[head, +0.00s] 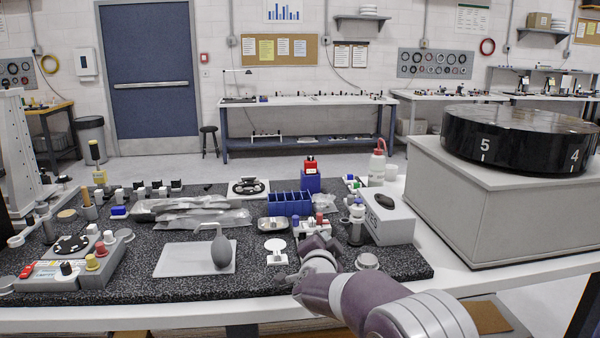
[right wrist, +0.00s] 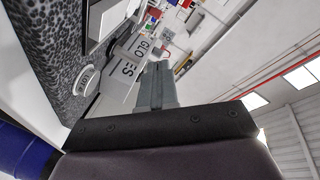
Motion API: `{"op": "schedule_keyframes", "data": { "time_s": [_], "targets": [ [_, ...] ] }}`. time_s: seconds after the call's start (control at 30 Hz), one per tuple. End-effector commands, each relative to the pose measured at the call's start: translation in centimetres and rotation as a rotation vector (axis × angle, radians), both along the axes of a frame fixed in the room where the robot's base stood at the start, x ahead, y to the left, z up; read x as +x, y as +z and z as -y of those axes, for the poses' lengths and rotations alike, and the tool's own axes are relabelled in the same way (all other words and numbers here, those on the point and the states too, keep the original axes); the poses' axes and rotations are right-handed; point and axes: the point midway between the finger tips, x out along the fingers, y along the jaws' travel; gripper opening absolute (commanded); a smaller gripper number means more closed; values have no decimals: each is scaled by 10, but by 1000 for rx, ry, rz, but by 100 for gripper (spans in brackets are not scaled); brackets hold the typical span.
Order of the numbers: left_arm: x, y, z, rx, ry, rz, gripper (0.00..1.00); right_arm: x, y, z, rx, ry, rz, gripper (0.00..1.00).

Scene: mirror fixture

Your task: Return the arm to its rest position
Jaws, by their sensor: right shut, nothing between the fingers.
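My right arm (head: 345,295) comes in from the bottom right of the head view and reaches over the front edge of the black speckled board. Its wrist end is beside a small stand with a white round disc (head: 275,245). In the right wrist view my right gripper (right wrist: 157,85) has its grey fingers together, with nothing held. A light box marked GLOVES (right wrist: 126,68) shows close beyond the fingers; in the head view the grey-white box with a dark oval opening (head: 388,222) stands right of the arm. My left gripper is not in view.
A large black drum (head: 520,140) sits on a grey pedestal (head: 500,215) at right. The board's front left-centre strip is clear.

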Motion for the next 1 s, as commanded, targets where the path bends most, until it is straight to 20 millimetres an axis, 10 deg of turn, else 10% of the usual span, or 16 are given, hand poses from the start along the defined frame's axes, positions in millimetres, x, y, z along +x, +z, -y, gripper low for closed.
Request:
{"op": "schedule_keyframes", "data": {
  "time_s": [0.3, 0.63, 0.7, 1.0],
  "targets": [
    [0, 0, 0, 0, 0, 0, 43, -198, -132, 74, -444, 519, -765, 0],
    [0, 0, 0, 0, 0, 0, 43, -389, -186, 132, -597, 798, -1277, 0],
    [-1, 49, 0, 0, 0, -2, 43, -387, -136, 131, -600, 801, -1275, 0],
    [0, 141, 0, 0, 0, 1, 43, -386, -45, 131, -597, 799, -1274, 0]
  ]
}}
